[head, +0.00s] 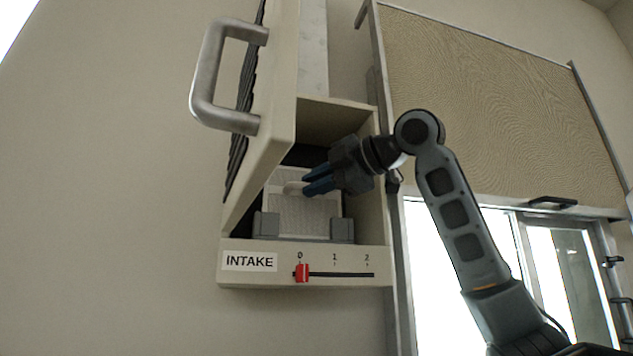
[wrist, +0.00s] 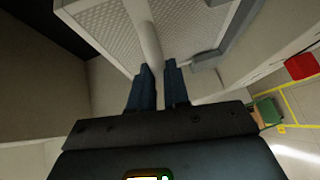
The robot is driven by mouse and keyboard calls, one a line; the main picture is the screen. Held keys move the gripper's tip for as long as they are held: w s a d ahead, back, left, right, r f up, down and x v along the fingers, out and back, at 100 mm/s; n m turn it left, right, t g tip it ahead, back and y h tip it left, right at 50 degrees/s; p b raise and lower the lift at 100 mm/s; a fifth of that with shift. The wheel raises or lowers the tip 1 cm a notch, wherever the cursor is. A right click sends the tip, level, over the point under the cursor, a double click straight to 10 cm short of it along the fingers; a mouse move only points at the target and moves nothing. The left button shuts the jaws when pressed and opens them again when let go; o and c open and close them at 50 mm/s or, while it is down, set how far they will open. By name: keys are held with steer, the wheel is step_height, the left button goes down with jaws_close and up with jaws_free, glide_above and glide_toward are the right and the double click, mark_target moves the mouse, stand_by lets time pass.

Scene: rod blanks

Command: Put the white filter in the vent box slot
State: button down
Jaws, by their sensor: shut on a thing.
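The white filter (head: 290,215) is a pale panel with a fine mesh face, seen inside the open vent box (head: 305,262). Its lower edge sits between two grey brackets (head: 343,229) that form the slot; whether it is fully seated I cannot tell. My gripper (head: 306,186) reaches in from the right and is shut on the filter's light handle bar. In the wrist view the blue fingers (wrist: 160,88) close around this bar (wrist: 146,35), with the mesh face (wrist: 105,30) behind it.
The box's hinged door (head: 262,130) stands open on the left, with a metal handle (head: 208,80). Below the opening are an INTAKE label (head: 249,261) and a red slider (head: 302,273) at 0.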

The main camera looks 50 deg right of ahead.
steer(key=c, duration=1.1)
jaws_free()
steer(key=s+r+b, duration=0.2)
steer(key=s+b, duration=0.1)
steer(key=s, duration=0.8)
steer(key=shift+s+d, duration=0.25)
steer(key=shift+s, duration=0.15)
